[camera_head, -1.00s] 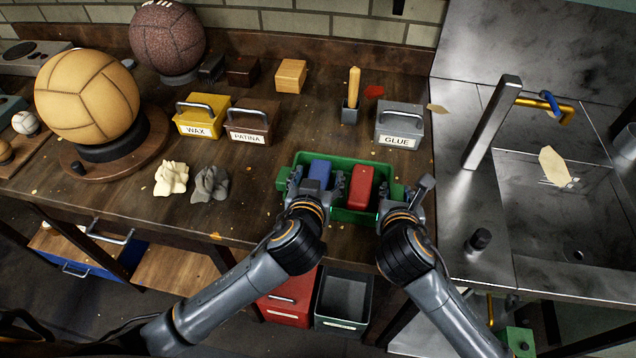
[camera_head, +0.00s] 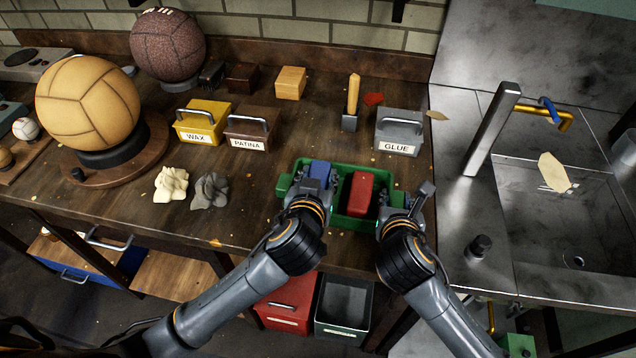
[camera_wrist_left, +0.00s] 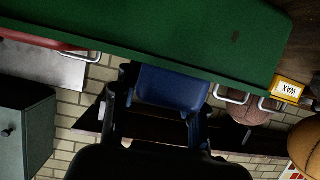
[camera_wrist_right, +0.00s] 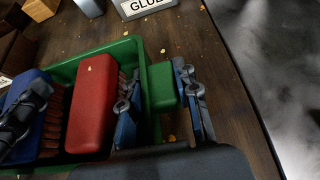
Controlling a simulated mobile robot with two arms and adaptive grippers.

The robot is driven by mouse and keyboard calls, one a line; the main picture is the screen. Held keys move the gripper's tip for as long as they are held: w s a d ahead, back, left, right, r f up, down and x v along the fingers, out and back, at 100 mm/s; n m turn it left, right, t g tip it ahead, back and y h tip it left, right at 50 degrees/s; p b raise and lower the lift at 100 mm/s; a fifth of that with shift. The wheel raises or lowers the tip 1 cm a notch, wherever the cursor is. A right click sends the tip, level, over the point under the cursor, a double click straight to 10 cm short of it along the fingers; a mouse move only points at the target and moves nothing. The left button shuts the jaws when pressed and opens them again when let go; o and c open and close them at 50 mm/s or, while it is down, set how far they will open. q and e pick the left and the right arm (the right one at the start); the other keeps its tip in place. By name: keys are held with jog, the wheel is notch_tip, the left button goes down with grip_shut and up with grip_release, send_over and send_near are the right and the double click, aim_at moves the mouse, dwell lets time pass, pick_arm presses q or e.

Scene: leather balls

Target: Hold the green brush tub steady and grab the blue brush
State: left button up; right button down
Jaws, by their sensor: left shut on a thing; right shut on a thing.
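The green tub (camera_head: 354,215) stands on the workbench near its front edge. The blue brush (camera_head: 320,171) is in the left part of the tub, with my left gripper (camera_head: 312,190) shut on it from above. In the left wrist view the blue brush (camera_wrist_left: 172,88) sits between the two fingers. A red brush (camera_head: 361,192) with reddish bristles (camera_wrist_right: 55,112) lies beside it in the tub. My right gripper (camera_head: 402,205) is shut on the tub's right side; in the right wrist view its fingers are by the green end handle (camera_wrist_right: 163,86).
A grey GLUE box (camera_head: 399,130) stands behind the tub. A brown PATINA box (camera_head: 250,130) and a yellow WAX box (camera_head: 203,122) are further left. Two crumpled cloths (camera_head: 210,190) lie left of the tub. A metal sink (camera_head: 580,220) is at right.

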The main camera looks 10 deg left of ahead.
aim_at(318, 177)
pick_arm(q)
notch_tip(318, 177, up, 8)
jog(key=shift+r, duration=0.15)
pick_arm(e)
jog(key=c, duration=0.9)
grip_release()
jog(key=v, duration=1.2)
